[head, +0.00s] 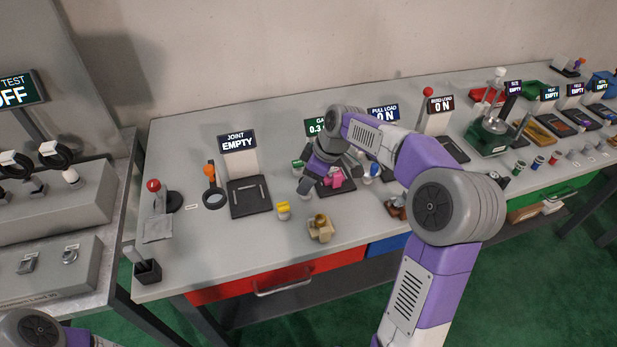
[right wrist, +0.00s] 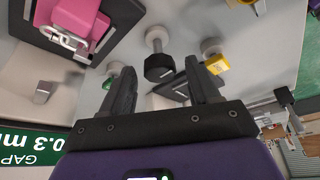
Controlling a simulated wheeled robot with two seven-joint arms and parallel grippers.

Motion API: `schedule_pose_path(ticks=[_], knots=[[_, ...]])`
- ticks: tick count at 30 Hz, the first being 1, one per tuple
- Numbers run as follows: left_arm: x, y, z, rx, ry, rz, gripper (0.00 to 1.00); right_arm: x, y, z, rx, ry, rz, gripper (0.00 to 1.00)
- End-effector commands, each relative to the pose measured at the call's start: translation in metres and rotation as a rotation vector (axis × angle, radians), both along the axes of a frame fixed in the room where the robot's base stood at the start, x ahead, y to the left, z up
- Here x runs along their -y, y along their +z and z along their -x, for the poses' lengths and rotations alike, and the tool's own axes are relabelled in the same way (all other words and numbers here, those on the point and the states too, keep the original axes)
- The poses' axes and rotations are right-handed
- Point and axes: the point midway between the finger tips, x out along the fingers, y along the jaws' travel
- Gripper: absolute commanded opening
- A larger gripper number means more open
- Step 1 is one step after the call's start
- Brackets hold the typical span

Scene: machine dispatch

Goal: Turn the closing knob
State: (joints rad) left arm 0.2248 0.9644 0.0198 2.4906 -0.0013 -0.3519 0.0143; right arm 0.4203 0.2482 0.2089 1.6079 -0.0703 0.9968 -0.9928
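My right gripper (head: 308,186) hangs over the table by the gap station in the head view. In the right wrist view the right gripper (right wrist: 160,74) is open, with its two dark fingers apart. A black, many-sided knob-like piece (right wrist: 158,67) on a pale stem shows between and beyond the fingertips; I cannot tell whether this is the closing knob. A pink block (head: 335,181) sits on the dark gap station, and the pink block (right wrist: 75,22) has a metal clamp-like part beside it in the wrist view. My left gripper is out of view.
A yellow-topped piece (head: 283,209) and a brass-coloured fixture (head: 320,228) stand near the front edge. The joint station (head: 249,197) is to the left. The gap display (right wrist: 35,150) reads 0.3 mm in the wrist view. Free table lies at the back left.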

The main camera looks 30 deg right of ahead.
Motion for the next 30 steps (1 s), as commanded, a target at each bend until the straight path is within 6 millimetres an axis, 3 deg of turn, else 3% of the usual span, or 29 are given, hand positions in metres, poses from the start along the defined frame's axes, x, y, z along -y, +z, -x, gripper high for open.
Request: schedule_pose_path(ticks=[1, 10, 20, 30], knots=[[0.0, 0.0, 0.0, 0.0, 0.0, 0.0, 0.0, 0.0001, 0.0001, 0.0001, 0.0, 0.0, 0.0, 0.52], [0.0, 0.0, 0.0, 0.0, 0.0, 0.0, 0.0, 0.0002, 0.0002, 0.0002, 0.0, 0.0, 0.0, 0.07], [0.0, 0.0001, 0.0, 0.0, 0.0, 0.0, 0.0, -0.0004, 0.0005, 0.0009, -0.001, -0.05, 0.001, 0.07], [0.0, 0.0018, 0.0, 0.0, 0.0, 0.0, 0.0, -0.0028, 0.0011, 0.0018, 0.001, -0.286, 0.001, 0.07]])
